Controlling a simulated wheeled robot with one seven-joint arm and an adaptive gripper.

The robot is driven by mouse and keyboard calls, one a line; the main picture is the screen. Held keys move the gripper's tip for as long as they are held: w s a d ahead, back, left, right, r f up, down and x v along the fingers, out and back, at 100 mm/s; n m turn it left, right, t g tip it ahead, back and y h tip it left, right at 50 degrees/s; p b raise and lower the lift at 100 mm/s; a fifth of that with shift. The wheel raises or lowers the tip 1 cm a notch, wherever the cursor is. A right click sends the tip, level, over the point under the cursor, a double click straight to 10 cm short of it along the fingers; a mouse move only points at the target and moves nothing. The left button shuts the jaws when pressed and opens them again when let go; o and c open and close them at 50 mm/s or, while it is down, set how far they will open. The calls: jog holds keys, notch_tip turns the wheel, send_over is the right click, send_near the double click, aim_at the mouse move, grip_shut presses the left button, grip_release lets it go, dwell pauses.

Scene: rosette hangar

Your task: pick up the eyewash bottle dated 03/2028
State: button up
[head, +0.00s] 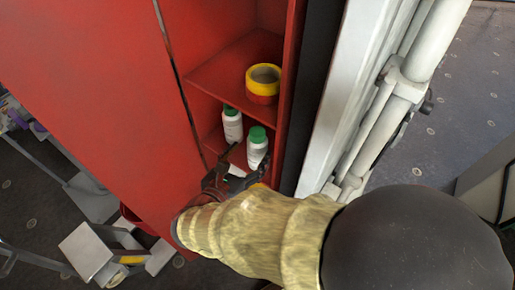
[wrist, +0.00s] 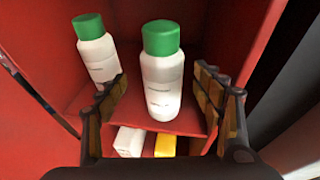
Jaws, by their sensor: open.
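Two white bottles with green caps stand on a shelf of the red cabinet. The left bottle (head: 232,126) is also in the wrist view (wrist: 97,55), left of my gripper's left finger and partly hidden at its base. The right bottle (head: 257,150) is centred in the wrist view (wrist: 161,85), between the lines of my two fingers. The labels are too small and blurred to read a date on either bottle. My gripper (head: 247,161) is open and empty, in front of the right bottle; its fingers (wrist: 162,88) do not visibly touch it.
The cabinet's red side walls (wrist: 245,35) stand close on both sides. A white box (wrist: 129,141) and a yellow item (wrist: 166,144) lie below the bottles' shelf. White pipes (head: 405,85) run at right.

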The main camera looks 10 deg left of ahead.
jog(key=p+x, duration=0.1)
jog(key=x, duration=0.4)
jog(key=shift+d, duration=0.15)
jog(key=c, duration=0.3)
jog(key=c, duration=1.1)
jog(key=shift+c, duration=0.9)
